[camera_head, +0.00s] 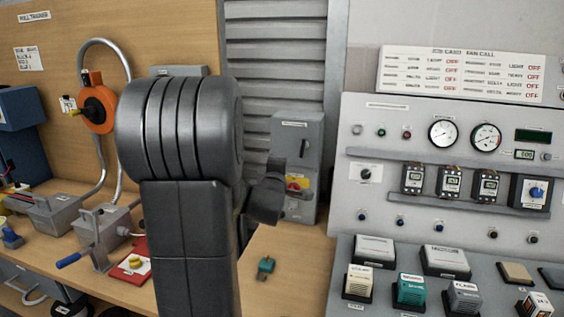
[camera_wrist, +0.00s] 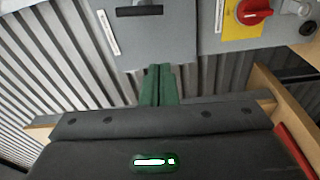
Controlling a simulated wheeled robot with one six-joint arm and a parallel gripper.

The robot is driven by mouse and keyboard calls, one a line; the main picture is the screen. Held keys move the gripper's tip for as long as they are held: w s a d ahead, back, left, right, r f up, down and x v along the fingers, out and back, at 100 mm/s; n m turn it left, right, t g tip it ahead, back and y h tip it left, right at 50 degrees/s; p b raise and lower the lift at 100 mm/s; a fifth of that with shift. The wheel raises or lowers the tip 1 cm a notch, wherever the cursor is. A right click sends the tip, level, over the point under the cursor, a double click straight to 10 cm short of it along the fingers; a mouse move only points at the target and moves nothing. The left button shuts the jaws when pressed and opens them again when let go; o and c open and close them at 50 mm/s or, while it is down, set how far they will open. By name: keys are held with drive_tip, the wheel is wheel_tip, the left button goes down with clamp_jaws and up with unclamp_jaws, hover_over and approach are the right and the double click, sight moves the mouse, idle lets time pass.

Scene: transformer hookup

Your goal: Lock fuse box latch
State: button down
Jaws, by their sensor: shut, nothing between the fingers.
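The grey fuse box (camera_head: 308,134) stands against the louvred wall, right of my arm in the head view. A dark upright handle shows on its front, with a red knob on a yellow plate (camera_head: 297,183) below. In the wrist view a grey panel (camera_wrist: 165,38) with a dark bar (camera_wrist: 140,10) and white label lies ahead, and the red knob (camera_wrist: 254,12) is at upper right. My gripper (camera_wrist: 160,70) has its green fingers together and empty, with tips at the panel's lower edge; contact cannot be told.
A control panel (camera_head: 350,215) with gauges and switches stands at right. An orange round device (camera_head: 97,108) and grey lever boxes (camera_head: 101,232) are at left.

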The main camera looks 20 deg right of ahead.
drive_tip(key=shift+v, duration=0.85)
